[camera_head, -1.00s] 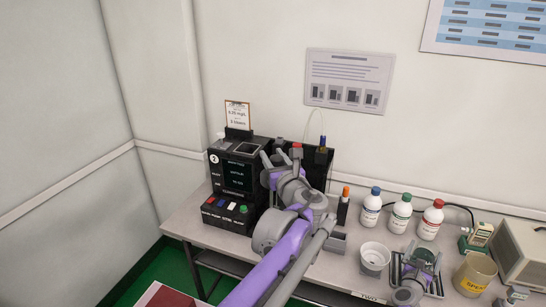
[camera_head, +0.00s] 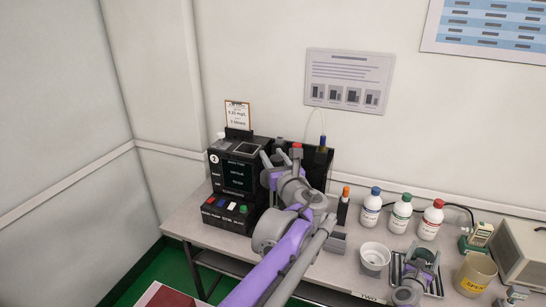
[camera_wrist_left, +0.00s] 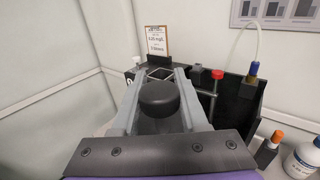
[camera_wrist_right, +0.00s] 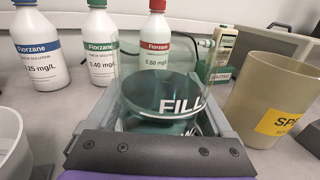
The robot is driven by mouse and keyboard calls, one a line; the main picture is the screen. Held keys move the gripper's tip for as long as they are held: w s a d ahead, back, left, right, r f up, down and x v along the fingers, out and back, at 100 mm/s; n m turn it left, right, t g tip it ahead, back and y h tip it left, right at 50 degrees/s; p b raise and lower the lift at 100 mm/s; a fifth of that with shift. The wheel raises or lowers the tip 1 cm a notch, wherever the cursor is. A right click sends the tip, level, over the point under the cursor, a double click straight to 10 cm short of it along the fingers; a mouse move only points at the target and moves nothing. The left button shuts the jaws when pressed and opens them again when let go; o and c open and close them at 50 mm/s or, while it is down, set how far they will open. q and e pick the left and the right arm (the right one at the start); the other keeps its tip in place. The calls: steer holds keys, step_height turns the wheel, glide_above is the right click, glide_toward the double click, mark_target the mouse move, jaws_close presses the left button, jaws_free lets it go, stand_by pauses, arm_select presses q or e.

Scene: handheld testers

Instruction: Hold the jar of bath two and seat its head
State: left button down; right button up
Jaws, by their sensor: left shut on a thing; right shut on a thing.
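In the head view my left gripper (camera_head: 281,160) is at the black tester (camera_head: 228,168), beside its right side. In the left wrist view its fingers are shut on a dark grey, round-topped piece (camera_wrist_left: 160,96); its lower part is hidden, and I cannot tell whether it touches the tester. My right gripper (camera_head: 422,262) is by the tray, near a "TWO" label. In the right wrist view it is shut around a clear jar (camera_wrist_right: 165,88) with teal liquid or base at the bottom and the word FILL. The jar looks upright.
Three capped bottles, blue (camera_head: 371,207), green (camera_head: 401,214) and red (camera_head: 431,220), stand behind the jar. A white cup (camera_head: 374,257) is left of it, and a beige mug (camera_head: 475,273) right. An orange-capped marker (camera_head: 343,205) stands near the left arm.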

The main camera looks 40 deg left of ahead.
steer(key=o, duration=1.1)
